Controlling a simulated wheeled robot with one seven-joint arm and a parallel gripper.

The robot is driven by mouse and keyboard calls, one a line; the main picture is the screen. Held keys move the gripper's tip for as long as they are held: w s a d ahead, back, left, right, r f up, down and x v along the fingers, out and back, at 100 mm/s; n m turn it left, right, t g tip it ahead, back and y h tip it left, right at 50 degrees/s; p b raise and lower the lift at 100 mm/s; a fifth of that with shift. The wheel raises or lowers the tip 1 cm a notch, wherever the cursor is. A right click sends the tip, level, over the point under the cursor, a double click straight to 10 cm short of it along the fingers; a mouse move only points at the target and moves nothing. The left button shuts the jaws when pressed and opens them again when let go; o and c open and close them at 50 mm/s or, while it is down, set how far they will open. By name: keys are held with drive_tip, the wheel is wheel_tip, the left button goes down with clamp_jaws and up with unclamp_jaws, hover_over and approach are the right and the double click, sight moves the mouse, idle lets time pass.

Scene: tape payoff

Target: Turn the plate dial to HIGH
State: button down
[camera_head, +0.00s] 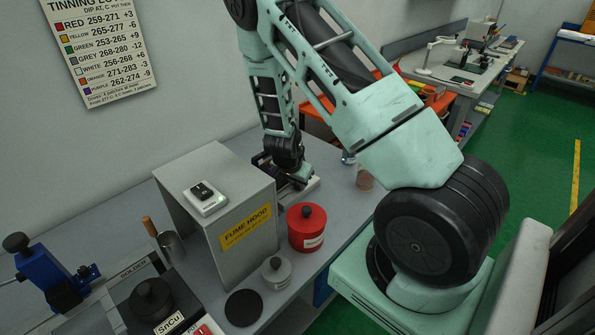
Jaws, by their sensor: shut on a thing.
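My gripper (292,177) reaches down behind the fume hood, at the low grey plate unit (313,185) on the bench. It is shut on the plate dial, but its fingertips and the dial are mostly hidden by the gripper itself and the hood. The dial's marks and its setting cannot be read from here.
The grey fume hood (247,228) stands left of the gripper with a small switch box (205,199) on top. A red lidded pot (307,228), a small grey pot (277,272), a brown jar (364,179) and a SnCu solder pot (152,300) are nearby.

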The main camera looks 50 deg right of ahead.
drive_tip(key=shift+r+m+p, duration=0.1)
drive_tip(key=shift+m+p, duration=0.6)
drive_tip(key=shift+p, duration=0.2)
drive_tip(key=shift+g, duration=0.3)
drive_tip(key=c, duration=1.5)
unclamp_jaws()
drive_tip(key=p+v, duration=0.1)
drive_tip(key=v, duration=0.6)
drive_tip(key=shift+o, duration=0.2)
drive_tip(key=shift+a+r, duration=0.1)
drive_tip(key=shift+a, duration=0.05)
